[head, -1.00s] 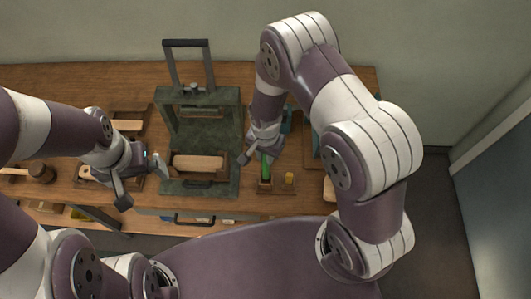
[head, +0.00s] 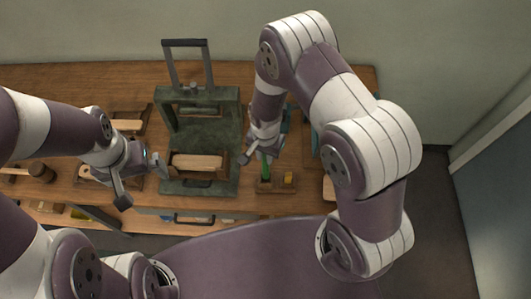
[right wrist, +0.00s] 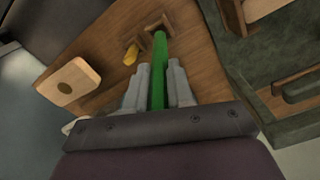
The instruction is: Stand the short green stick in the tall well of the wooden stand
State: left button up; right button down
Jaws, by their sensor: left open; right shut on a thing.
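The green stick (head: 265,168) is upright in my right gripper (head: 262,154), which is shut on it. It also shows in the right wrist view (right wrist: 158,75), between the two fingers. The wooden stand (head: 264,188) is on the table under the stick. The stick's lower end overlaps a square wooden well (right wrist: 153,24) in the wrist view; I cannot tell how far inside it is. A yellow piece (head: 289,178) is at the stand's right side. My left gripper (head: 142,181) is open and empty, left of the green press.
A dark green press (head: 222,130) with a tall handle stands left of the stand, holding a wooden block (head: 198,162). A wooden mallet (head: 41,172) lies at the far left. A pale wooden piece with a hole (right wrist: 68,86) is near the stand.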

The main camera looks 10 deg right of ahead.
aim_at(265, 163)
jog(key=shift+f+b, duration=1.95)
jog(key=shift+f, duration=0.9)
jog(key=c, duration=0.5)
grip_release()
notch_tip(265, 163, up, 7)
jog(key=p, duration=0.5)
